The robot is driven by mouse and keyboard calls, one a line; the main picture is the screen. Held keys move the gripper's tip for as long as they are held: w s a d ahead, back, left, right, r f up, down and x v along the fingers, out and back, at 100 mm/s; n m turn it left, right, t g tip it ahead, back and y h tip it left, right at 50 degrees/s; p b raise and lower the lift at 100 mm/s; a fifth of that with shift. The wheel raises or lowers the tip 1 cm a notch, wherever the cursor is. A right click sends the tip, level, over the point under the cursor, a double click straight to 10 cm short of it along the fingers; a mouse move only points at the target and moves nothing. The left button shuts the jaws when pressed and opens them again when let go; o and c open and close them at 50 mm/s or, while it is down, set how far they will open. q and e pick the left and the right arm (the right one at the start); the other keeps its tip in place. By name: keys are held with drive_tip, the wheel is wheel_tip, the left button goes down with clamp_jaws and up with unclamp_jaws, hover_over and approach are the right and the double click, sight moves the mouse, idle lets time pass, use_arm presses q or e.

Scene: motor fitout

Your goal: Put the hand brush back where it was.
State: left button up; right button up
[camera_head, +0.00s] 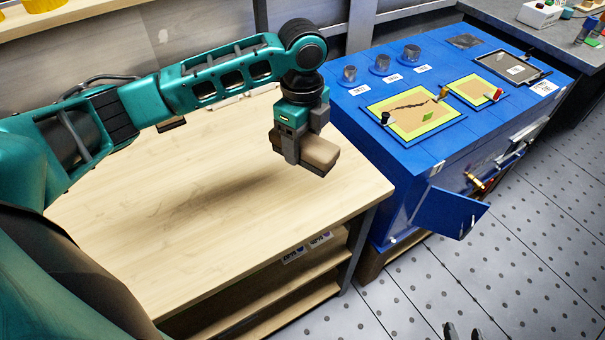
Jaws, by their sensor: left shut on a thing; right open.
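My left gripper (291,150) is shut on the hand brush (319,153), a brown block seen from above. The gripper points down and holds the brush over the right part of the light wooden table (150,225). The brush looks clear of the tabletop, with a soft shadow on the wood to its left. Its underside is hidden. My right gripper (462,333) shows only as two dark fingertips at the bottom edge. They are apart, with nothing seen between them, over the floor.
A blue cabinet (370,160) stands right of the table, with yellow-bordered panels (402,134), several grey metal parts (411,54) and an open blue flap (452,208) in front. Shelves (290,285) sit under the table. Most of the tabletop is bare. The perforated floor (530,260) is clear.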

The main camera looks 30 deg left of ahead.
use_arm(q)
wheel_tip(320, 180, down, 9)
drive_tip(key=shift+f+b, duration=0.15)
drive_tip(key=shift+b, duration=0.3)
drive_tip(key=shift+f, duration=0.1)
drive_tip(key=o, duration=1)
wheel_tip(320, 180, up, 12)
drive_tip(key=shift+r+p, duration=0.1)
drive_tip(key=shift+p, duration=0.6)
